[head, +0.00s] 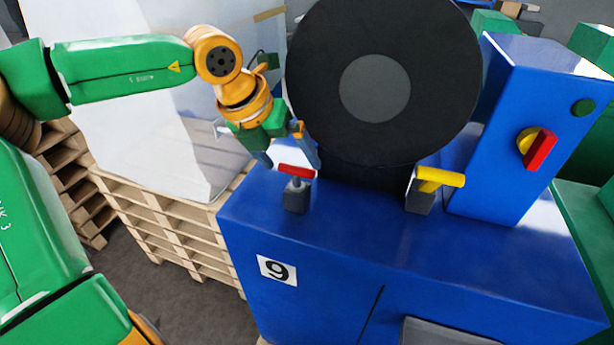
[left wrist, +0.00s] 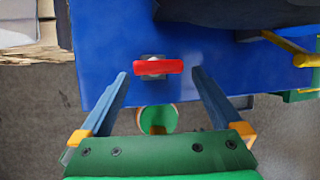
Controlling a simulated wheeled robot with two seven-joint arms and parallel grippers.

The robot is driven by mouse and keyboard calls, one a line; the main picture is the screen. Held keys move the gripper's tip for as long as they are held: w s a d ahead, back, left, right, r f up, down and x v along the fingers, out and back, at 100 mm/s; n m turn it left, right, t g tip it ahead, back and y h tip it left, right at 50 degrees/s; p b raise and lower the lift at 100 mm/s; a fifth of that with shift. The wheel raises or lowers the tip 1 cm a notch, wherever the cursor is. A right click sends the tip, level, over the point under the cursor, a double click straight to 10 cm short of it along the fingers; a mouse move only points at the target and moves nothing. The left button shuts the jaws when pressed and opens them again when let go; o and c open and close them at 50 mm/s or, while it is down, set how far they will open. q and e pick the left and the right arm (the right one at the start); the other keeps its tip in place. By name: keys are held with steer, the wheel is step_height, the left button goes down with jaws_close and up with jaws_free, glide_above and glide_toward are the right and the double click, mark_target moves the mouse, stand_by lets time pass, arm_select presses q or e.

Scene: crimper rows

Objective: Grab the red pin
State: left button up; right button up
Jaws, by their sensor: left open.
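The red pin (head: 297,170) is a short red bar on top of a dark grey block (head: 296,196), at the left front of the blue machine. In the left wrist view the red pin (left wrist: 158,67) lies crosswise just beyond the fingertips, centred between them. My left gripper (head: 290,165) is open and empty, with its two fingers apart behind and beside the pin. It also shows in the left wrist view (left wrist: 159,72). I cannot see the fingers touching the pin. My right gripper is not in view.
The blue machine (head: 330,235) carries a large black disc (head: 420,60) close to my left gripper. A yellow pin (head: 440,177) stands to the right, and a red and yellow knob (head: 537,148) is on the blue box. Wooden pallets (head: 175,225) stand at the left.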

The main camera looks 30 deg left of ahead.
mark_target(295, 168)
arm_select(q)
steer(key=x, duration=0.2)
steer(key=p+x, duration=0.1)
steer(key=x, duration=0.1)
steer(key=shift+a+f, duration=0.2)
steer(key=shift+a, duration=0.05)
steer(key=shift+w+d+f, duration=0.1)
steer(key=shift+w+d, duration=0.15)
steer(key=c, duration=1.2)
